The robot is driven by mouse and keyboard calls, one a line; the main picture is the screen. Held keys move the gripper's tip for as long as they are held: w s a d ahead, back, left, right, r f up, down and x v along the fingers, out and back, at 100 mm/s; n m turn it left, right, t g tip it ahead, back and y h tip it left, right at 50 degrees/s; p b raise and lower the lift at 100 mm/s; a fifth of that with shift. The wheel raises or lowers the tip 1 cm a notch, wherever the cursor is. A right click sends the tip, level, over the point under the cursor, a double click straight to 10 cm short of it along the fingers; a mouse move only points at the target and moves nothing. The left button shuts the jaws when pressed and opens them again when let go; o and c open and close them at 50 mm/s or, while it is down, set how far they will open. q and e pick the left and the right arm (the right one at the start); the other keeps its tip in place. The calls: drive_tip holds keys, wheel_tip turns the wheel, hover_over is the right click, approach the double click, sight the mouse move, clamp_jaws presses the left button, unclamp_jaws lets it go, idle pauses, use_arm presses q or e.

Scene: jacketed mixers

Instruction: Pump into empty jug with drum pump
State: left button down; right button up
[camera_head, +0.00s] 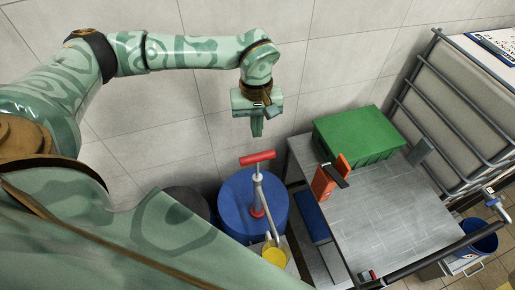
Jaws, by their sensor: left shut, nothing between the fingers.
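The drum pump (260,190) stands upright in the top of a blue drum (233,213), with a red T-handle (257,157) on top and a grey spout curving down toward the lower right. A round yellow thing (273,257) lies below the spout end; I cannot tell whether it is the jug or part of it. My left gripper (257,131) hangs pointing down, above and behind the red handle in the picture, apart from it. Its fingers are shut and empty. My right gripper is not in view.
A grey table (385,220) at the right carries a green box (360,137) and an orange piece (324,182) with a dark part. A blue bucket (480,238) is at the far right. A dark drum (186,201) stands beside the blue one.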

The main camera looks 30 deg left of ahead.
sight(258, 155)
use_arm(q)
drive_tip(key=shift+f, duration=0.1)
drive_tip(key=f+b, duration=0.6)
drive_tip(key=f, duration=0.1)
drive_tip(key=shift+s+d, duration=0.25)
drive_tip(key=shift+s, duration=0.05)
drive_tip(key=shift+r, duration=0.1)
